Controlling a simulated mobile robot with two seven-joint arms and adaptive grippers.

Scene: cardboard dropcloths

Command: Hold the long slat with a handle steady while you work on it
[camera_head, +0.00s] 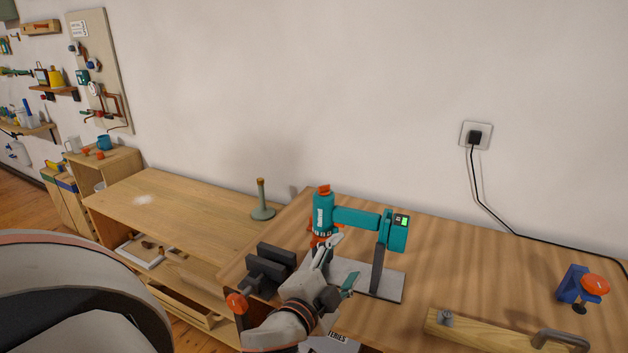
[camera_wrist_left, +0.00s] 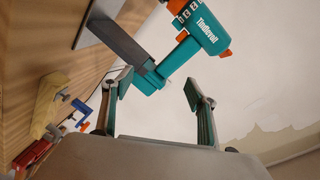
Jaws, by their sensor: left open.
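The long wooden slat (camera_head: 485,333) lies on the workbench at the lower right, with a grey metal handle (camera_head: 562,338) on its right part and a small grey fitting (camera_head: 445,318) near its left end. The slat also shows, pale yellow, at the left of the left wrist view (camera_wrist_left: 46,104). My left gripper (camera_head: 342,263) is open and empty, left of the slat and apart from it, in front of the teal drill stand. Its two fingers stand apart in the left wrist view (camera_wrist_left: 157,88). My right gripper is not in view.
The teal drill stand (camera_head: 362,218) is close to my left gripper. A black vise (camera_head: 268,268) sits at the bench's left edge. The bench (camera_head: 480,270) is clear between stand and clamp.

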